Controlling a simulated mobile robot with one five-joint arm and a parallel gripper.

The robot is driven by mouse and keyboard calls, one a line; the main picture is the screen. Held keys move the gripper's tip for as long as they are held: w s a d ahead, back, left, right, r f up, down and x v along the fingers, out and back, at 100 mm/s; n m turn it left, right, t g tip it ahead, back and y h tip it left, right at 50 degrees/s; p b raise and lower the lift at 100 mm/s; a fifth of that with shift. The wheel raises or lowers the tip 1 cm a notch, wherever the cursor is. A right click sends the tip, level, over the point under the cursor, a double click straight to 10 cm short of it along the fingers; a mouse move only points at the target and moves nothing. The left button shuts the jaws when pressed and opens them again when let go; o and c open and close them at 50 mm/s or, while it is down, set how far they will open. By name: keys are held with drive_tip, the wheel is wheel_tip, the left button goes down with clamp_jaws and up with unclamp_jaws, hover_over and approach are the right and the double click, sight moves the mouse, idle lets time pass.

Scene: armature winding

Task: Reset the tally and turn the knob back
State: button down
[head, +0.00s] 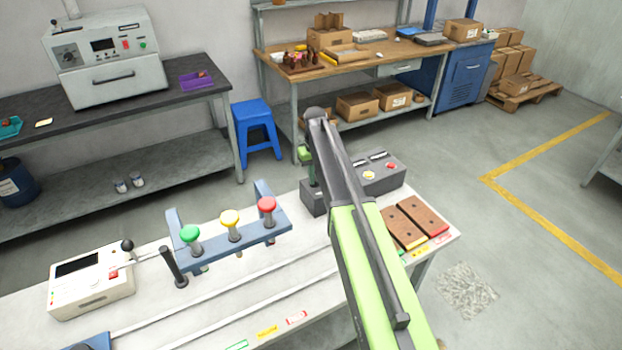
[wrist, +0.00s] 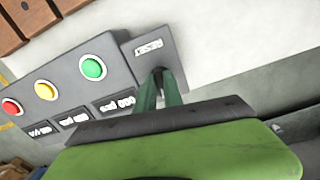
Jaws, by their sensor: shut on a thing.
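The grey tally box (head: 388,183) stands on the white bench, partly hidden behind my arm in the head view. In the wrist view its panel (wrist: 68,70) carries a red button (wrist: 11,107), a yellow button (wrist: 46,90) and a green button (wrist: 93,68), with small number displays beside them. A RESET label (wrist: 149,47) marks the end of the box. My gripper (wrist: 160,82) points down at the box just beside this label, its fingers close together on the small reset knob (wrist: 158,71), which is mostly hidden between them. The knob's turn angle cannot be told.
A blue rack (head: 212,238) with green, yellow and red-topped posts stands left of the tally box. A white device (head: 92,284) with a screen and black-knobbed lever is at the far left. Brown blocks (head: 416,220) lie right of my arm.

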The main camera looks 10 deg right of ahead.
drive_tip(key=shift+w+n, duration=0.15)
drive_tip(key=shift+n, duration=0.65)
drive_tip(key=c, duration=1.5)
unclamp_jaws()
drive_tip(key=shift+o, duration=0.2)
drive_tip(key=shift+r, duration=0.15)
wheel_tip(320, 180, up, 17)
drive_tip(key=p, duration=1.7)
